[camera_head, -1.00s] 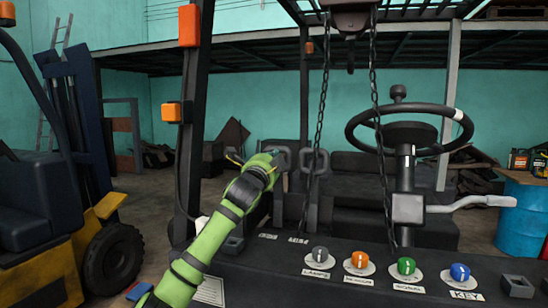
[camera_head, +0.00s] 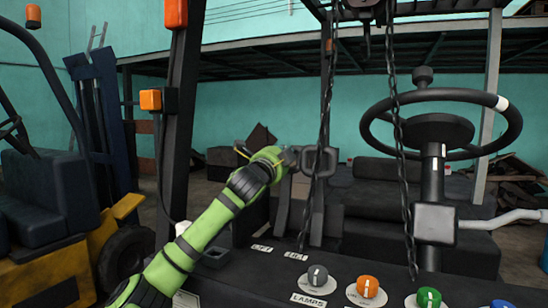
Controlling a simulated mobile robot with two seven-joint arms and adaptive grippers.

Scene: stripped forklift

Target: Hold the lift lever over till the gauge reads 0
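Two levers rise from the dark console, each above a small white label; the lettering is hard to read. The left one, apparently the lift lever (camera_head: 283,205), has its top hidden by my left gripper (camera_head: 290,158). The right lever (camera_head: 320,162) has a dark loop-shaped handle, just right of the gripper. My green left arm reaches in from the lower left, its gripper at the top of the left lever. Its fingers are too small and dark to show whether they are closed on it. No gauge is visible. My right gripper is not in view.
Coloured knobs, including a grey one (camera_head: 317,276) and an orange one (camera_head: 367,287), line the console (camera_head: 345,262). A steering wheel (camera_head: 440,128) stands at right. Chains (camera_head: 400,150) hang in front of it. A black post (camera_head: 177,120) rises left of the levers. Another forklift (camera_head: 60,210) stands at left.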

